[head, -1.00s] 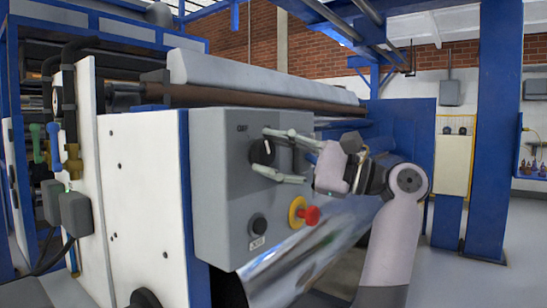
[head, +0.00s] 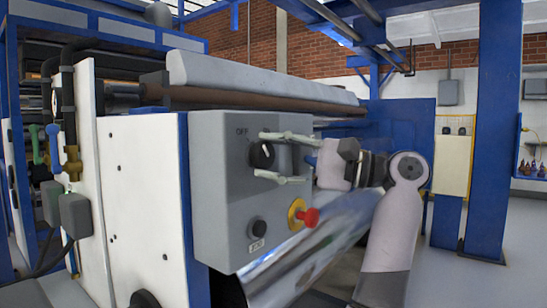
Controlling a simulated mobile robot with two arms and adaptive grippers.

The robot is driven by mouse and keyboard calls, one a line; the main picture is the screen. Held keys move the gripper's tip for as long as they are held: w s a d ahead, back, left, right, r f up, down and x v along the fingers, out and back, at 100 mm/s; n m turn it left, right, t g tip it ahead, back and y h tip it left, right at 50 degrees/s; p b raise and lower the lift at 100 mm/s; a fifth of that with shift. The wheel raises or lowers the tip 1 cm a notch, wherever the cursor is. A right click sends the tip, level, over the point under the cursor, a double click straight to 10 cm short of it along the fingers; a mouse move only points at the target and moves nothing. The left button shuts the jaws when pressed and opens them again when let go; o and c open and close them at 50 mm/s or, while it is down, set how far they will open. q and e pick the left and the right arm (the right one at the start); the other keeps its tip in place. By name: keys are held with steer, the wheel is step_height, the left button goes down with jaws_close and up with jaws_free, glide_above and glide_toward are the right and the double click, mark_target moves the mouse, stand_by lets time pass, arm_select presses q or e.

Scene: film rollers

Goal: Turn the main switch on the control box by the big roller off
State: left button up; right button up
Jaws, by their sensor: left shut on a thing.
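The grey control box (head: 219,230) is mounted at the end of the big roller machine. Its main switch (head: 258,156) is a round black knob with a pale mark, near the upper part of the front face, beside an "OFF" label. My left gripper (head: 257,154) reaches in from the right, with one pale finger above the knob and one below. It is shut on the main switch. The fingers hide part of the knob, so its exact angle is hard to read. My right gripper is not in view.
A red emergency button (head: 311,217) on a yellow ring sticks out below my gripper. A black button (head: 257,229) sits lower left. The shiny roller (head: 300,262) lies beneath the box. A blue column (head: 492,130) stands at the right.

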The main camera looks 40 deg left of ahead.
arm_select(q)
steer(key=o, duration=0.9)
steer(key=shift+o, duration=1.2)
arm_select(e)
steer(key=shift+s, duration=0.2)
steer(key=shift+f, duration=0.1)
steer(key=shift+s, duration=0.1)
arm_select(q)
steer(key=v, duration=1.2)
